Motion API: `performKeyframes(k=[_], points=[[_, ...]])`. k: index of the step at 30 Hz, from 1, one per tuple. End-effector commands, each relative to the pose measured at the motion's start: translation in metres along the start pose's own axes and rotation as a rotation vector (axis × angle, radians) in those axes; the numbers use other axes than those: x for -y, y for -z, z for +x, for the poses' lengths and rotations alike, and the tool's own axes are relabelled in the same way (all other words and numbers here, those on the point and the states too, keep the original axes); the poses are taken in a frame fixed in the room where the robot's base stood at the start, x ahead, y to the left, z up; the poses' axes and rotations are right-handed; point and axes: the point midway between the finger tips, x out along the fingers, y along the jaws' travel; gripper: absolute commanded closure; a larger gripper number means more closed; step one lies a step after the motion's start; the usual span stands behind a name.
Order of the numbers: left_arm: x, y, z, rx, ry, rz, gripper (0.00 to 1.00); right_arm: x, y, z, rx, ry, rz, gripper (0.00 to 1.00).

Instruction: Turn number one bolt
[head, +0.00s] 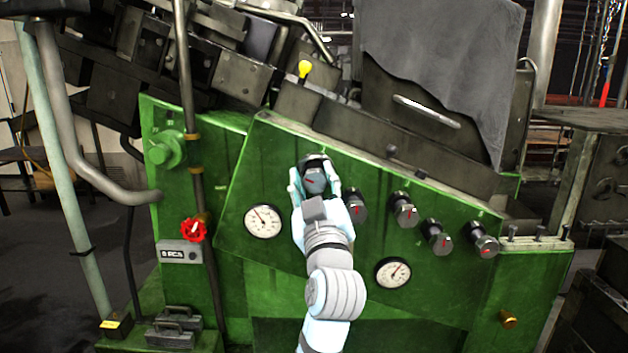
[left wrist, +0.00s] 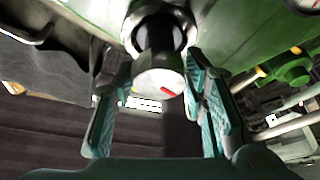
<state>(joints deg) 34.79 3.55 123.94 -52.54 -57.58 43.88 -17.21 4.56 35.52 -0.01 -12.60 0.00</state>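The number one bolt (head: 316,181) is the leftmost of a slanting row of dark bolts on the green panel. It has a grey end face with a red mark. In the left wrist view, its round end (left wrist: 160,82) shows the red mark pointing to the lower right. My left gripper (head: 314,172) is at this bolt, with one finger on each side. In the left wrist view, the fingers (left wrist: 158,68) stand apart around the bolt, with a clear gap on one side; whether the other finger touches it I cannot tell. My right gripper is not in view.
Several more bolts, such as the neighbouring one (head: 355,207), run down to the right. Two gauges (head: 263,221) (head: 393,273) sit on the panel. A red valve wheel (head: 194,229) and a grey pipe (head: 75,145) are at left. A yellow-knobbed lever (head: 304,70) stands above.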

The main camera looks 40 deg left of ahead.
Motion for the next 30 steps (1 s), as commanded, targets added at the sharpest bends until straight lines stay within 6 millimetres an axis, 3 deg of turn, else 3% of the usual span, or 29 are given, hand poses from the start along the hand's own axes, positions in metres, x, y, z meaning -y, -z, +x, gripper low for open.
performKeyframes(k=[2, 13, 24, 30], points=[[0.0, 0.001, 0.0, -0.002, 0.0, 0.0, 0.44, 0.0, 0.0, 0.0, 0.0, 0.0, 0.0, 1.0], [-0.003, 0.008, 0.003, -0.007, -0.001, -0.001, 0.44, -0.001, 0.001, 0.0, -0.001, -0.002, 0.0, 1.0], [-0.035, 0.077, 0.032, -0.006, -0.002, -0.003, 0.44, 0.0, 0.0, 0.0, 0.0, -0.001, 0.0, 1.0], [-0.039, 0.087, 0.035, -0.004, -0.001, 0.0, 0.44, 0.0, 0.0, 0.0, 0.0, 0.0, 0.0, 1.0]])
